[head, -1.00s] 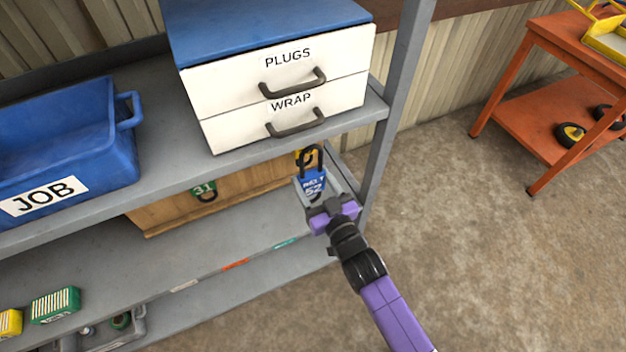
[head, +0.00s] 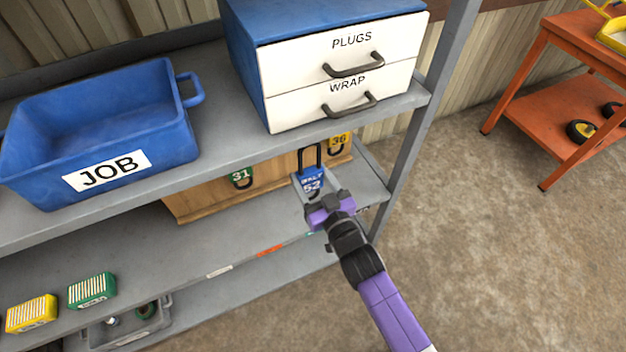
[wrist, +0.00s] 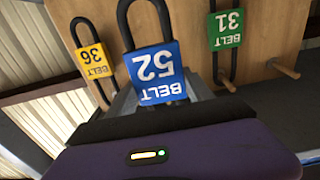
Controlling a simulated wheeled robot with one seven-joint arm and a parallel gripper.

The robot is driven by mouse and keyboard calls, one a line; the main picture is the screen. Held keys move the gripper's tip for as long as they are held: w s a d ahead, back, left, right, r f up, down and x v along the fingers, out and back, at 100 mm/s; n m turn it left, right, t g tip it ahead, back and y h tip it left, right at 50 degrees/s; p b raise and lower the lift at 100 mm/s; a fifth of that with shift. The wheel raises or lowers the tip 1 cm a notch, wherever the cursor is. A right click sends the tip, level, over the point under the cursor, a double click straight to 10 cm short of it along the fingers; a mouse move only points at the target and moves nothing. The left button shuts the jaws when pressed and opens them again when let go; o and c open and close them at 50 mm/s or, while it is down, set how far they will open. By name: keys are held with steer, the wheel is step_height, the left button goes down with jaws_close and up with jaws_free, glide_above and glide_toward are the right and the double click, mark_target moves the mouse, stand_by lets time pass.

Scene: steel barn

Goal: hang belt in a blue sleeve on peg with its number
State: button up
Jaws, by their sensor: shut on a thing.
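A belt in a blue sleeve (head: 311,185) marked "BELT 52" is held in my gripper (head: 314,194), its black loop standing up above the sleeve. The blue sleeve (wrist: 155,72) also shows in the wrist view, close in front of the jaws. Behind it is a wooden peg board (head: 200,200) under the upper shelf. A green-sleeved belt 31 (head: 241,177) and a yellow-sleeved belt 36 (head: 339,141) hang there, one on each side of the held belt. In the wrist view a bare wooden peg (wrist: 287,69) shows near belt 31 (wrist: 226,30). Peg numbers are not visible.
A blue JOB bin (head: 150,140) and a PLUGS and WRAP drawer unit (head: 300,105) stand on the upper shelf above the board. A grey shelf post (head: 425,130) is right of my gripper. Yellow (head: 31,313) and green (head: 92,290) boxes lie on the lower shelf.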

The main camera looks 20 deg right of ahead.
steer(key=w+b, duration=0.1)
steer(key=w, duration=0.1)
steer(key=w+b, duration=0.2)
steer(key=w, duration=0.1)
steer(key=shift+w+f, duration=0.3)
steer(key=shift+f, duration=0.05)
stand_by(0.4)
steer(key=shift+w, duration=0.15)
steer(key=w+b, duration=0.4)
steer(key=w, duration=0.2)
steer(key=shift+w+b, duration=0.3)
steer(key=shift+w, duration=0.1)
stand_by(1.3)
steer(key=shift+f, duration=0.15)
stand_by(0.6)
steer(key=shift+f+b, duration=0.4)
steer(key=shift+b, duration=0.2)
